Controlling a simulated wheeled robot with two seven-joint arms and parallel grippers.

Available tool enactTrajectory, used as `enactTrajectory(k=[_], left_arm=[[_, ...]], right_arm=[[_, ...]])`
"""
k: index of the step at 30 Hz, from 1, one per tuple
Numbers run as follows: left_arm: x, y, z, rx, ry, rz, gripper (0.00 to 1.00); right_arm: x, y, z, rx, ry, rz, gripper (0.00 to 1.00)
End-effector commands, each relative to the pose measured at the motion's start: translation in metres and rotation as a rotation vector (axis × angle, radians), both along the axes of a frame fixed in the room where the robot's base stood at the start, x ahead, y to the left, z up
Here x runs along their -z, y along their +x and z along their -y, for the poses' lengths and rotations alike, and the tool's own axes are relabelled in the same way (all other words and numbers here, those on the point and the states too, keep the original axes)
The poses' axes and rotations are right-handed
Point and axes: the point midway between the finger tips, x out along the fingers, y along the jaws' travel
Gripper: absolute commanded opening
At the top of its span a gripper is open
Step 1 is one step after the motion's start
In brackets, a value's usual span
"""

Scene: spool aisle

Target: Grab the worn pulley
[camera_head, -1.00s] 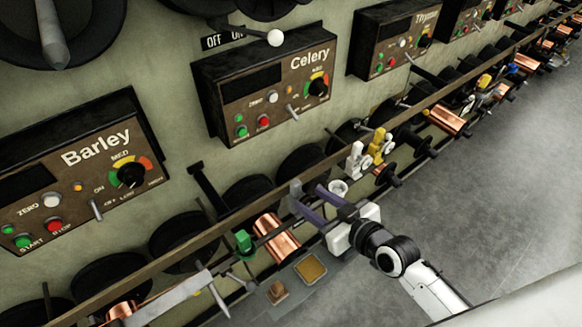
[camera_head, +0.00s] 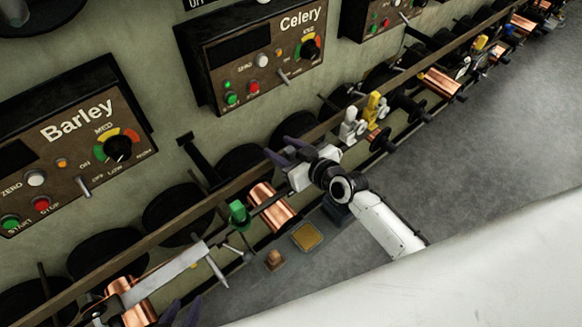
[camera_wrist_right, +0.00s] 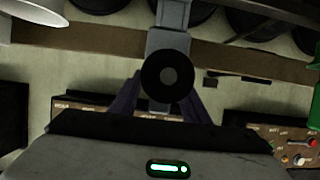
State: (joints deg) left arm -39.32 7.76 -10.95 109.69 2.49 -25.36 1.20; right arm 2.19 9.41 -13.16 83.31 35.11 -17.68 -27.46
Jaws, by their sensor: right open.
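A dark round disc with a grey hub, apparently the pulley (camera_wrist_right: 167,75), is in the middle of the right wrist view. It sits on a grey bracket (camera_wrist_right: 170,14); its wear cannot be made out. My right gripper (camera_wrist_right: 167,100) is open, its purple fingers on either side of the disc, partly hidden behind it. In the head view my right gripper (camera_head: 285,155) is by the long rail, and the pulley cannot be made out there. My left gripper (camera_head: 181,314) shows only its purple fingertips at the bottom edge, apart and seemingly empty.
A long rail (camera_head: 215,203) carries green (camera_head: 237,213), white (camera_head: 351,127) and yellow (camera_head: 374,107) fittings. Copper spools (camera_head: 272,204) lie along it. Barley (camera_head: 75,150) and Celery (camera_head: 250,60) control boxes are on the wall. Grey floor (camera_head: 480,150) at right is clear.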

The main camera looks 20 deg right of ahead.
Motion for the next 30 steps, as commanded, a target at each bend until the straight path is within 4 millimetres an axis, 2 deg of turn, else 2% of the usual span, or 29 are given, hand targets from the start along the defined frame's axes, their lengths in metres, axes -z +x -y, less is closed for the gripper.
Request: enactTrajectory(k=[5, 12, 13, 22, 26, 30], left_arm=[[-0.001, 0.0, 0.0, 0.001, 0.0, 0.001, 0.31], [-0.001, 0.001, 0.001, 0.001, 0.0, 0.002, 0.31], [-0.001, 0.001, 0.001, 0.001, 0.0, 0.002, 0.31], [-0.004, 0.001, 0.001, 0.001, -0.002, 0.003, 0.31], [-0.011, 0.001, 0.001, 0.0, -0.003, 0.005, 0.31], [-0.018, 0.001, 0.001, 0.0, -0.004, 0.005, 0.31]], right_arm=[[0.0, 0.0, 0.0, 0.0, 0.0, -0.001, 0.42], [0.0, -0.001, 0.0, 0.0, 0.0, -0.001, 0.02], [0.0, -0.001, 0.0, 0.0, 0.0, -0.001, 0.0], [-0.006, 0.0, 0.0, 0.0, 0.001, 0.002, 0.0], [-0.027, 0.0, -0.001, -0.001, 0.001, 0.004, 0.0], [-0.056, 0.0, 0.0, 0.0, 0.003, 0.004, 0.0]])
